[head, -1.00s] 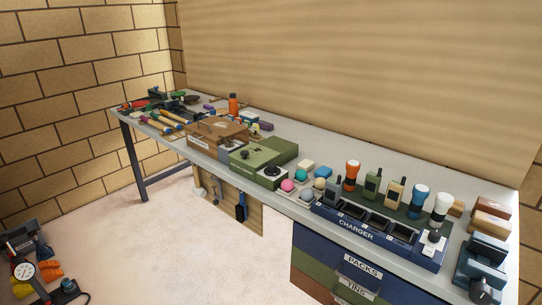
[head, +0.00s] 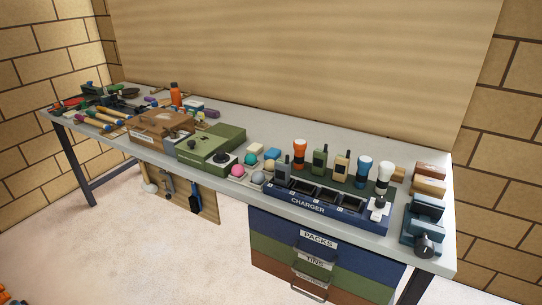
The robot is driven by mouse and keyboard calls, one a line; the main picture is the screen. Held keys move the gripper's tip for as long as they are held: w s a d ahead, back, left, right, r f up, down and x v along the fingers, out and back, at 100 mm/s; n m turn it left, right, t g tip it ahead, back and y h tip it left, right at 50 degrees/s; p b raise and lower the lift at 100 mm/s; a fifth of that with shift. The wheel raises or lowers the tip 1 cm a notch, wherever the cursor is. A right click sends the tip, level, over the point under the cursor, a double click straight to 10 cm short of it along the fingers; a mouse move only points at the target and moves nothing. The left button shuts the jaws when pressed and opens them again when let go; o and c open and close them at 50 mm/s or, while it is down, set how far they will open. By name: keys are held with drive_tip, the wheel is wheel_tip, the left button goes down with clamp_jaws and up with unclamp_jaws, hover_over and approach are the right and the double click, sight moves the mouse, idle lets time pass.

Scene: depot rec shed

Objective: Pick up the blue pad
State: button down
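A small blue pad (head: 272,153) lies on the grey workbench (head: 240,135), near the middle of its length. My gripper is not in view.
A charger (head: 320,204) with radios and torches stands to the right of the pad. Drawers (head: 320,255) hang under the bench. The bench strip behind the pad is mostly clear.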

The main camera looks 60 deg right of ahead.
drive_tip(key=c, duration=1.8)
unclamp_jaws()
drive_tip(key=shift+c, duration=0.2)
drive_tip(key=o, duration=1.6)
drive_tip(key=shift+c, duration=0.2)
